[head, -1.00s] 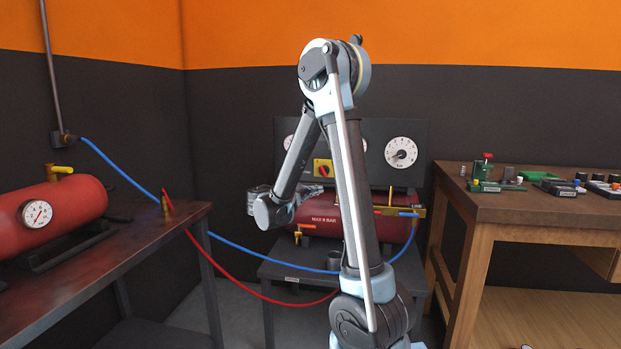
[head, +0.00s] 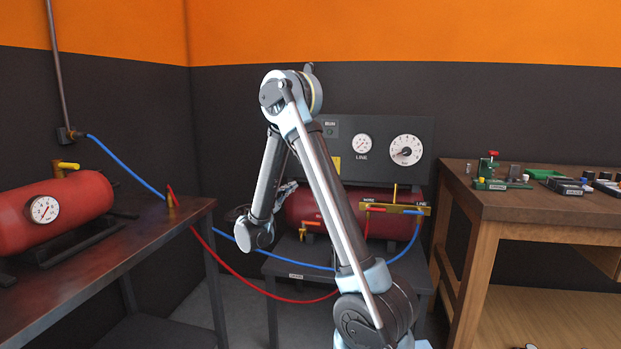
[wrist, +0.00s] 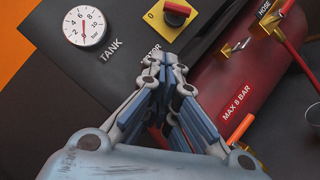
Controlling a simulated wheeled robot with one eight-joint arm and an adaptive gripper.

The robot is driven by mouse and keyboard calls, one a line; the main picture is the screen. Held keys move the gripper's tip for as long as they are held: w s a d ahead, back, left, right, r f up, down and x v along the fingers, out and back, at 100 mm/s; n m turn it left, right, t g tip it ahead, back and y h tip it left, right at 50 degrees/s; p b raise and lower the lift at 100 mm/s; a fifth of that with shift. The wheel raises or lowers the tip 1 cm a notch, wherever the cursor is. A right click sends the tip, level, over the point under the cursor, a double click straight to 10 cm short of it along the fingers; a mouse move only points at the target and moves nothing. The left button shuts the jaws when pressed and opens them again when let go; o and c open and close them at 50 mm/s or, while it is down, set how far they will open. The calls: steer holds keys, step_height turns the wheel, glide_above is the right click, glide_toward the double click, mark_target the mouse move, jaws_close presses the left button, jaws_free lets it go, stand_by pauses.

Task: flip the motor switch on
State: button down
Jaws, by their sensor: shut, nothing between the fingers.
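The motor switch (wrist: 176,12) is a red knob on a yellow plate marked 0, at the top of the wrist view on a dark panel. In the head view only a yellow edge of its plate (head: 336,163) shows beside my arm. My gripper (wrist: 163,60) has its fingers shut together and empty. In the wrist view its tips appear just below the switch plate, over a partly hidden label ending in "TOR". I cannot tell whether they touch the panel.
A TANK gauge (wrist: 84,27) is left of the switch. A red tank (wrist: 232,85) with an orange lever (wrist: 240,130) and brass fittings sits below the panel. A dark table (head: 150,225) stands left and a wooden bench (head: 520,205) right. Red and blue hoses cross between.

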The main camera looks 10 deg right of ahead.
steer(key=s+d+r+x, duration=0.1)
steer(key=s+x, duration=0.1)
steer(key=x, duration=1)
steer(key=shift+w+d+r, duration=0.2)
steer(key=shift+d, duration=0.3)
steer(key=shift+r+m+g, duration=0.15)
steer(key=shift+m+g, duration=0.15)
steer(key=shift+m, duration=0.1)
